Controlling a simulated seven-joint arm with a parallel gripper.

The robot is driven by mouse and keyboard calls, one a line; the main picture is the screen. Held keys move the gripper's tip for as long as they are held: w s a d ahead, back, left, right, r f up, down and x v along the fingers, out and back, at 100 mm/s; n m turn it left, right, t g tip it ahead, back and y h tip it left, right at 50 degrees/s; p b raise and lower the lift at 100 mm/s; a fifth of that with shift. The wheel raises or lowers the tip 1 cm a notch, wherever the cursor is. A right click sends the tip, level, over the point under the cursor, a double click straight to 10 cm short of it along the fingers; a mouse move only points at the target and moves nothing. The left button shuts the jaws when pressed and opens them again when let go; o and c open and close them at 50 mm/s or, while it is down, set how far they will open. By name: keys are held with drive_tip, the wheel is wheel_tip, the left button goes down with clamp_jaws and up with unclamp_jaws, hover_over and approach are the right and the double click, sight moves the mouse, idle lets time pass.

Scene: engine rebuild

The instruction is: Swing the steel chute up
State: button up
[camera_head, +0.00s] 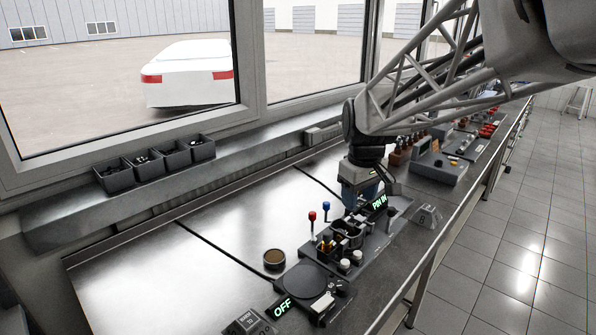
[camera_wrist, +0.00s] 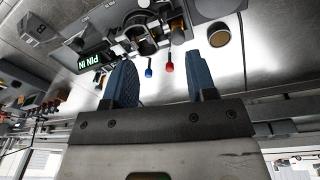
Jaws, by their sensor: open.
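A dark assembly station (camera_head: 325,262) stands on the steel bench, with a lit green "PIN IN" sign (camera_head: 379,205) at its far end. The sign shows upside down in the wrist view (camera_wrist: 90,62). Metal cups and brackets (camera_wrist: 145,25) sit on the station; I cannot tell which piece is the steel chute. A red-knobbed lever (camera_head: 312,217) and a blue-knobbed lever (camera_head: 326,206) stand along its left side. My gripper (camera_head: 362,195), with blue fingers, points down near the station's far end. In the wrist view, my gripper (camera_wrist: 160,62) is open, with nothing held between its fingers.
A round brown-topped tin (camera_head: 274,259) stands left of the station. A dark round plate (camera_head: 307,280) and an "OFF" sign (camera_head: 283,307) are at its near end. Dark bins (camera_head: 155,165) line the window ledge. The bench at left is clear.

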drive_tip(key=w+a+f+n, duration=0.2)
drive_tip(key=w+f+n, duration=0.1)
drive_tip(key=w, duration=0.9)
drive_tip(key=n+g, duration=0.1)
drive_tip(key=n, duration=0.1)
hover_over(326, 203)
wheel_tip(326, 203, down, 6)
drive_tip(key=shift+f, duration=3.9)
drive_tip(key=c, duration=0.9)
drive_tip(key=shift+c, duration=0.2)
